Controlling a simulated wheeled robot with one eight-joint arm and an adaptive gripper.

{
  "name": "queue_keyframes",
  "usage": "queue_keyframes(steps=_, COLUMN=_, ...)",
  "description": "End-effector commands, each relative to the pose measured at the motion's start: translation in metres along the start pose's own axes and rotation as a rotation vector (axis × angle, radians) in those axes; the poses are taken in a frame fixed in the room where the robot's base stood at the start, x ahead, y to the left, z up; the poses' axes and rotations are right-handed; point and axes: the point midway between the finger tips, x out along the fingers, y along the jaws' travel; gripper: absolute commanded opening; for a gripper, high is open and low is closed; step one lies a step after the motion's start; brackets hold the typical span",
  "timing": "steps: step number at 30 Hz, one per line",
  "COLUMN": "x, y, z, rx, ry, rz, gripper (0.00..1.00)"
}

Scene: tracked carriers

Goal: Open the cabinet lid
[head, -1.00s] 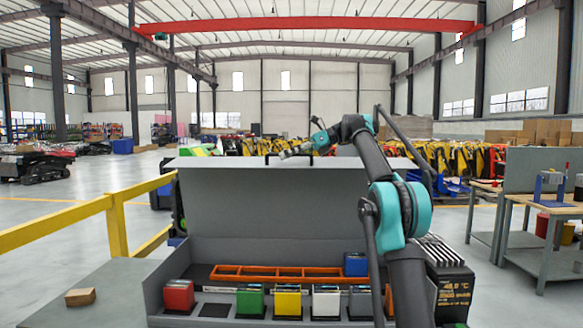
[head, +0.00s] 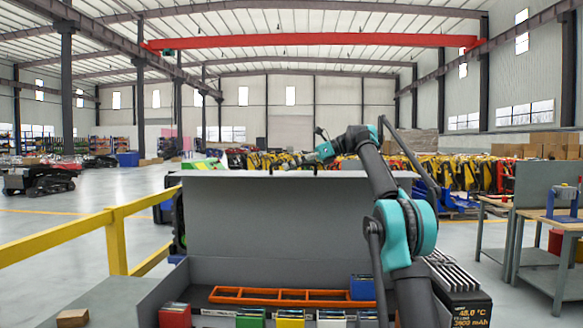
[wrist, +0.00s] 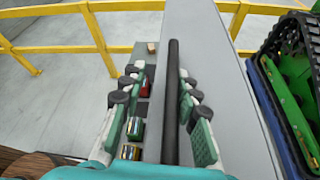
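The grey cabinet lid (head: 290,220) stands raised at the back of the open cabinet (head: 215,268), its broad face toward me in the head view. A dark bar handle (head: 293,169) sits at the lid's top edge. My gripper (head: 283,164) is at this handle, reaching in from the right. In the wrist view the dark handle bar (wrist: 172,100) runs between the two fingers of my gripper (wrist: 162,95). The fingers stand apart, with gaps visible on both sides of the bar. Whether either finger touches the bar cannot be told.
The cabinet holds an orange divided tray (head: 290,298), a blue box (head: 362,288) and several coloured boxes. A yellow railing (head: 118,245) stands at left. A small brown block (head: 73,318) lies on a grey surface left of the cabinet. Workbenches (head: 545,240) stand at right.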

Motion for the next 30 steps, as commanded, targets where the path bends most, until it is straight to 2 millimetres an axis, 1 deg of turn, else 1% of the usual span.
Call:
queue_keyframes(steps=8, x=0.000, y=0.000, z=0.000, rx=0.000, ry=0.000, rz=0.001, gripper=0.33)
queue_keyframes(steps=11, x=-0.005, y=0.000, z=0.000, rx=0.000, ry=0.000, rz=0.001, gripper=0.33)
queue_keyframes(steps=13, x=-0.012, y=-0.001, z=-0.001, rx=0.001, ry=0.000, rz=0.000, gripper=0.33)
queue_keyframes(steps=17, x=-0.034, y=-0.003, z=-0.009, rx=0.001, ry=-0.001, rz=-0.002, gripper=0.33)
queue_keyframes(steps=24, x=-0.082, y=-0.008, z=-0.028, rx=0.001, ry=-0.001, rz=-0.002, gripper=0.33)
queue_keyframes(steps=27, x=-0.099, y=-0.009, z=-0.034, rx=0.001, ry=-0.001, rz=-0.002, gripper=0.33)
queue_keyframes(steps=30, x=-0.112, y=-0.011, z=-0.039, rx=0.002, ry=-0.001, rz=-0.002, gripper=0.33)
